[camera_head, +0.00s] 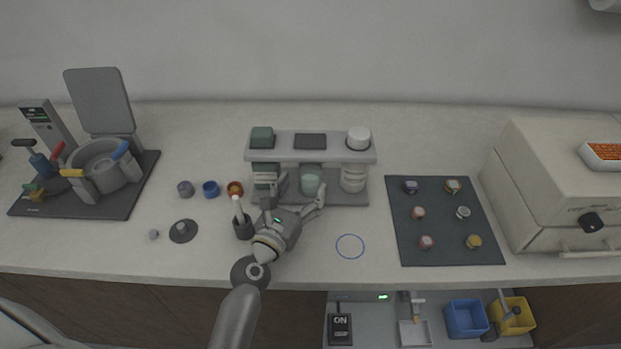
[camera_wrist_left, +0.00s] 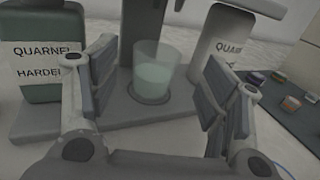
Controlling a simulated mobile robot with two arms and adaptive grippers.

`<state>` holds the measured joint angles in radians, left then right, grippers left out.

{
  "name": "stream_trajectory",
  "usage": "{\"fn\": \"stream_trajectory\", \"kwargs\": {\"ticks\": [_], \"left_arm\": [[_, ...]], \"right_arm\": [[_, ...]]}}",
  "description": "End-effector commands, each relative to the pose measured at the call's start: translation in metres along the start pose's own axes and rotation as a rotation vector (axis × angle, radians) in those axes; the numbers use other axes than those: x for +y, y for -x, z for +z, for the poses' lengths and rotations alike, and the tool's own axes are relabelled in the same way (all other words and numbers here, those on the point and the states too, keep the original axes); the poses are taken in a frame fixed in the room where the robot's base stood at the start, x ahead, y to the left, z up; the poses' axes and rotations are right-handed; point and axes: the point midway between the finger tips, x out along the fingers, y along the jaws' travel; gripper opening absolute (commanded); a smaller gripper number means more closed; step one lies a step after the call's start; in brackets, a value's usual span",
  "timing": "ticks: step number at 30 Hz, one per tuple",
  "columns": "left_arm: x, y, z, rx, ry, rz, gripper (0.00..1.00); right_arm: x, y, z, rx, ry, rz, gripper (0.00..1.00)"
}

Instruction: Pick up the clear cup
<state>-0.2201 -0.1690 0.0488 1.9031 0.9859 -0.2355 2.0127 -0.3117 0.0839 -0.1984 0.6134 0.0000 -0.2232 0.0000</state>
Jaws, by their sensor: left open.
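The clear cup (camera_wrist_left: 154,75) stands upright in the left wrist view on the grey base of a small rack, with pale green content in its lower part. In the head view the cup (camera_head: 312,182) sits under the rack's shelf, between two containers. My left gripper (camera_head: 298,186) is open in front of the rack. In the left wrist view its fingers (camera_wrist_left: 158,92) are spread to either side of the cup, with gaps showing between them and the cup. It holds nothing. My right gripper is not in view.
The rack (camera_head: 290,153) has a green bottle (camera_wrist_left: 40,55) and a white bottle (camera_wrist_left: 222,50) flanking the cup. A dark mat (camera_head: 440,240) with several small pieces lies to the right. A blue ring (camera_head: 350,246) marks clear counter. A dark pot with a white tool (camera_head: 242,224) stands close left of the gripper.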

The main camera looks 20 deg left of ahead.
Motion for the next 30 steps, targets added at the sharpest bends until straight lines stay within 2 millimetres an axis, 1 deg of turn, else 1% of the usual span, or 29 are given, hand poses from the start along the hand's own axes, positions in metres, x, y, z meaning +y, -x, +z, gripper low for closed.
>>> {"fn": "stream_trajectory", "kwargs": {"ticks": [2,5,9,12,15,23,26,30], "left_arm": [[0.0,-0.005,0.0,0.0,0.0,0.0,0.7],[0.001,-0.013,0.001,0.0,-0.001,0.0,0.7],[0.003,-0.033,0.0,-0.001,-0.002,-0.001,0.7],[0.003,-0.046,-0.001,0.0,-0.002,-0.001,0.7],[0.003,-0.054,-0.002,0.001,-0.002,0.0,0.7],[0.003,-0.056,-0.002,0.001,-0.001,0.0,0.7],[0.003,-0.056,-0.002,0.001,-0.001,0.0,0.59],[0.003,-0.056,-0.002,0.001,-0.001,0.0,0.41]], "right_arm": [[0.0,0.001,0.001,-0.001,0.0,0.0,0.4],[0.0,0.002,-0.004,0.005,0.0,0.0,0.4],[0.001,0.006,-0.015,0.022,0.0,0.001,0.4],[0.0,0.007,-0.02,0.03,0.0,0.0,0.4],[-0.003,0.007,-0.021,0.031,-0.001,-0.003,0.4],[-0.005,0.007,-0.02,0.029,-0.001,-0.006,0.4],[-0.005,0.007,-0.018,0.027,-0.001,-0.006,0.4],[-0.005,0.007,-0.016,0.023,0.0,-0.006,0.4]]}}
